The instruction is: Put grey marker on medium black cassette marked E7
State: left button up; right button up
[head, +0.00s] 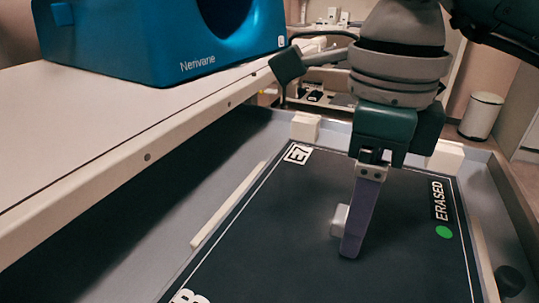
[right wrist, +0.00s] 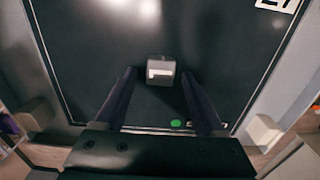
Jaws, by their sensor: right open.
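The black cassette (head: 290,240) lies flat in a grey tray, with a white E7 label at its far left corner, an ERASED label and a green dot on its right. The grey marker (head: 338,220), a small block with a white patch in the right wrist view (right wrist: 161,70), appears to rest on the cassette. My right gripper (head: 350,248) points down over the cassette. Its fingers are open, one on each side of the marker, with gaps in the right wrist view. In the head view a finger partly hides the marker. My left gripper is not in view.
A blue Nenvarie device (head: 150,45) stands on a white table (head: 110,110) to the left, whose edge runs beside the tray (head: 215,190). Pale blocks (head: 305,127) sit at the cassette's far edge. A white bin (head: 482,115) stands on the floor behind.

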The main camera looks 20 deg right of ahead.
notch_tip(320, 180, up, 12)
jog(key=p, duration=0.3)
jog(key=shift+r, duration=0.15)
